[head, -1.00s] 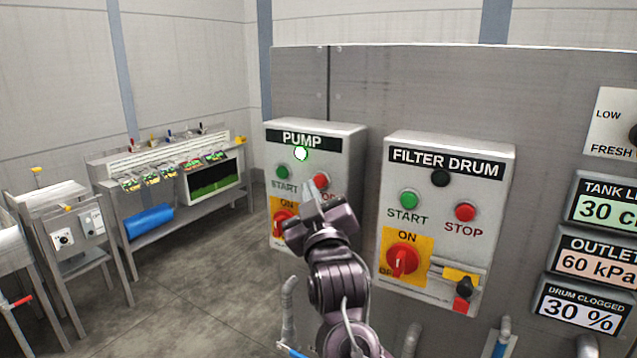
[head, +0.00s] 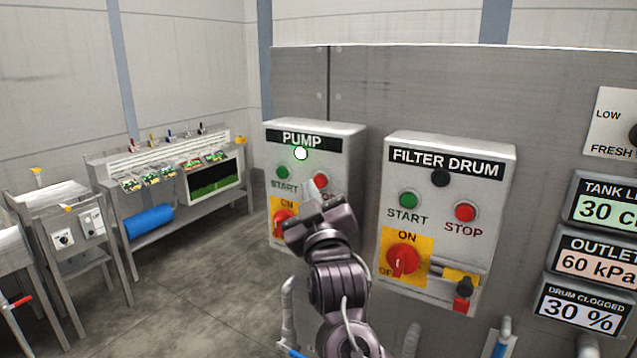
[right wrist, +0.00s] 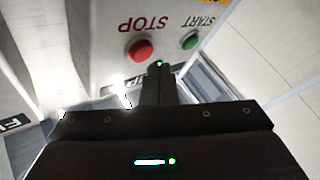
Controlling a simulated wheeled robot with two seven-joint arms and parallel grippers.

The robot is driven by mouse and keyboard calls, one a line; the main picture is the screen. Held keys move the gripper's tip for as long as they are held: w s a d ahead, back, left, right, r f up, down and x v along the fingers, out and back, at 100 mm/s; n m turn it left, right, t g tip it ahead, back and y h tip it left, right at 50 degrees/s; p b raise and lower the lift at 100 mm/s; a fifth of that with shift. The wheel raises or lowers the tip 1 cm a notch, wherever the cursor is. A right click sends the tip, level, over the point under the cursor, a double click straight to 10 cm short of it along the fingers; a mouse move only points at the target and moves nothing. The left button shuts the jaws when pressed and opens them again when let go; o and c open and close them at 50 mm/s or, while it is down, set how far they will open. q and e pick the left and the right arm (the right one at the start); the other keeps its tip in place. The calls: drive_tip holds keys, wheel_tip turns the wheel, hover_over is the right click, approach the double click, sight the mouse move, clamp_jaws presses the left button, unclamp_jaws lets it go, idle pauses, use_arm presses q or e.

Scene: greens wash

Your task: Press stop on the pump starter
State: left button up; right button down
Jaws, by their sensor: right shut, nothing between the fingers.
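The pump starter (head: 345,150) is a grey box on the metal panel, labelled PUMP. Its lamp (head: 301,153) glows bright green-white. Its green START button (head: 283,172) is at left and its red STOP button (head: 320,180) at right; the red rotary switch (head: 283,222) below is partly covered. My right gripper (head: 313,196) is shut and empty, in front of the box just below STOP, partly hiding its label. In the right wrist view, the box appears upside down, with the STOP button (right wrist: 140,50) just beyond and left of the shut fingertips (right wrist: 157,68). Contact is not visible.
The filter drum starter (head: 490,200) stands close to the right, with similar buttons and a dark lamp. Readout displays (head: 600,205) are further right. A metal bench (head: 170,185) stands at the far left. Pipes rise below the boxes.

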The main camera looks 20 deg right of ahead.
drive_tip(key=shift+w, duration=0.1)
idle(0.3)
drive_tip(key=shift+w+d, duration=0.15)
drive_tip(key=shift+d, duration=0.2)
drive_tip(key=shift+w+d, duration=0.3)
drive_tip(key=shift+d, duration=0.05)
idle(0.7)
drive_tip(key=shift+s+a, duration=0.1)
idle(0.3)
drive_tip(key=shift+s+a+p, duration=0.3)
drive_tip(key=shift+s+a, duration=0.1)
drive_tip(key=shift+a, duration=0.15)
drive_tip(key=s+a, duration=0.1)
drive_tip(key=a, duration=0.1)
drive_tip(key=s+a+p, duration=0.1)
drive_tip(key=s+a, duration=0.1)
idle(0.4)
idle(0.6)
